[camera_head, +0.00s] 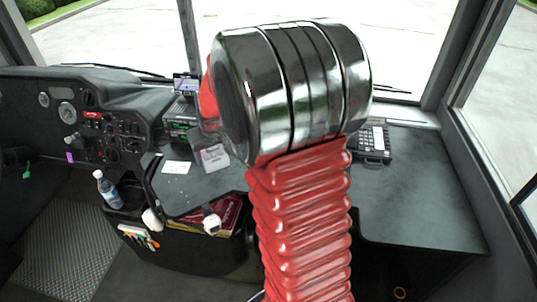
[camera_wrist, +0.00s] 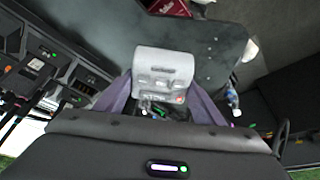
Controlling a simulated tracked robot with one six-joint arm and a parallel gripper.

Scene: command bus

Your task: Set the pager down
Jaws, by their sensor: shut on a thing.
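The pager, which looks like a light grey device with small buttons (camera_wrist: 163,72), is between the purple fingers of my gripper (camera_wrist: 162,98) in the wrist view. The fingers are shut on its two sides. Its lower part is partly hidden by the gripper body. Beyond it lies the dark grey counter surface (camera_wrist: 110,40); I cannot tell how far above it the pager is.
A dark counter (camera_head: 410,200) has bare room at right, with a black keypad phone (camera_head: 372,141) at its back. A white card (camera_head: 176,167) lies on the left console. The dashboard (camera_head: 85,115) is at left.

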